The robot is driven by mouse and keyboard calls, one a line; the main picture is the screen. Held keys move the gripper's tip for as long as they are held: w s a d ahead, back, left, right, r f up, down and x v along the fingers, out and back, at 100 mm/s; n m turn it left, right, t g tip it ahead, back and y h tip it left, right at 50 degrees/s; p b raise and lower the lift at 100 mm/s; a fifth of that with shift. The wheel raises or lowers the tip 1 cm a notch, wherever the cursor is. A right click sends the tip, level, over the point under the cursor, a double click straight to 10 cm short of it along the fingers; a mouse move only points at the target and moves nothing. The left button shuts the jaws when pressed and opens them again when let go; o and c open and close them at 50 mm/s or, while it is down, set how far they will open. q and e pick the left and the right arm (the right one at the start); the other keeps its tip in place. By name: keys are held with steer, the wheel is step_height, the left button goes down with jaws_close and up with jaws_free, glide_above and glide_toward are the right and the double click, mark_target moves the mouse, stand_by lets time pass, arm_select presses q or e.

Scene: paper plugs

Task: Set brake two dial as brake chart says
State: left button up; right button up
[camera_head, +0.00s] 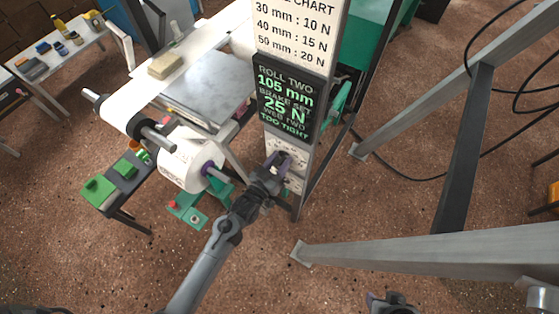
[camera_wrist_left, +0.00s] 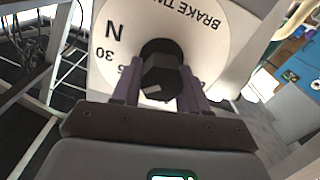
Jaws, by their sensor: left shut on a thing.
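My left gripper (camera_head: 272,172) is at the pale panel below the screen. In the left wrist view its purple fingers (camera_wrist_left: 160,92) are shut on the black knob of the brake two dial (camera_wrist_left: 162,68). The white dial face (camera_wrist_left: 110,62) shows "N", "30" and part of the words "BRAKE TW"; the fingers hide other marks, so the setting is unclear. The brake chart (camera_head: 290,28) shows 30 mm : 10 N, 40 mm : 15 N, 50 mm : 20 N, with its top cut off. The screen (camera_head: 284,100) reads roll two 105 mm, brake set 25 N, web two too tight. My right gripper (camera_head: 390,303) is partly visible at the bottom edge.
A white paper roll (camera_head: 185,165) on a purple-ended shaft stands left of the panel. A grey metal table (camera_head: 205,85) is behind it. Grey frame beams (camera_head: 420,245) cross the right side. Brown speckled floor lies open around the panel's foot.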

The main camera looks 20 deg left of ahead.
arm_select(q)
steer(key=n+p, duration=0.3)
steer(key=shift+a+r, duration=0.1)
steer(key=shift+r, duration=0.05)
steer(key=shift+n+p, duration=0.3)
steer(key=shift+n, duration=0.5)
steer(key=shift+f, duration=0.25)
steer(key=o, duration=1)
steer(key=shift+c, duration=0.2)
